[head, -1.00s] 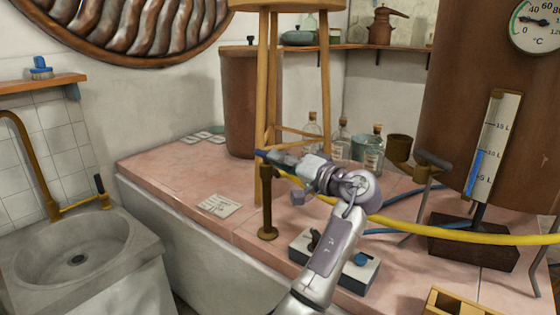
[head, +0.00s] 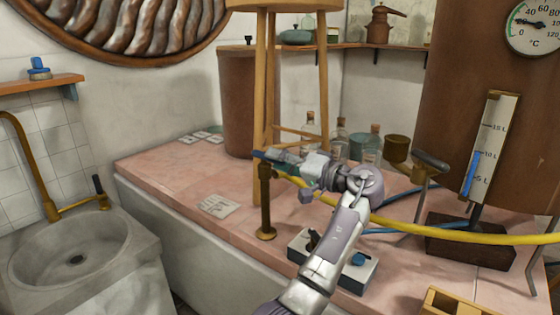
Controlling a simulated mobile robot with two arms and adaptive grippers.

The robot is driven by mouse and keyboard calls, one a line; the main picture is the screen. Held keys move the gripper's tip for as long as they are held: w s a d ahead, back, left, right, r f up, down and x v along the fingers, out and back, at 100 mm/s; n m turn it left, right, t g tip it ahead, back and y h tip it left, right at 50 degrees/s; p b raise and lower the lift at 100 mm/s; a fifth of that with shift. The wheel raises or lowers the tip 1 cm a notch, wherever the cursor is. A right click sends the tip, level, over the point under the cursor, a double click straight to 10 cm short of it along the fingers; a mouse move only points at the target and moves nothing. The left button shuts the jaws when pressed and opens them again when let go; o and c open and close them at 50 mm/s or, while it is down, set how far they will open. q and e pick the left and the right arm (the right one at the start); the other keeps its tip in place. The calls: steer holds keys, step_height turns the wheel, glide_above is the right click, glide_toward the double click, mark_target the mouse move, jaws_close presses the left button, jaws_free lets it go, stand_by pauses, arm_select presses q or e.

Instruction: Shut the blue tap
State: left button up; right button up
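A brass standpipe (head: 266,203) rises from the front part of the pink tiled counter, with a yellow hose (head: 400,221) leading right from near its top. A blue lever (head: 266,155), which looks like the blue tap's handle, lies roughly level across the top of the standpipe and points left. My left gripper (head: 292,165) is at the lever's right part, touching or very close to it. Its fingers are small and overlap the lever, so I cannot tell whether they are closed on it. My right gripper is out of view.
A wooden stool (head: 325,92) stands on the counter just behind the standpipe. Glass bottles (head: 340,140) stand to its right. A switch box (head: 365,275) sits below my arm. A large brown tank (head: 460,60) with a level gauge (head: 488,145) is at right. A sink (head: 75,250) is at left.

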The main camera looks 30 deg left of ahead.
arm_select(q)
steer(key=d, duration=1.2)
steer(key=shift+s, duration=0.4)
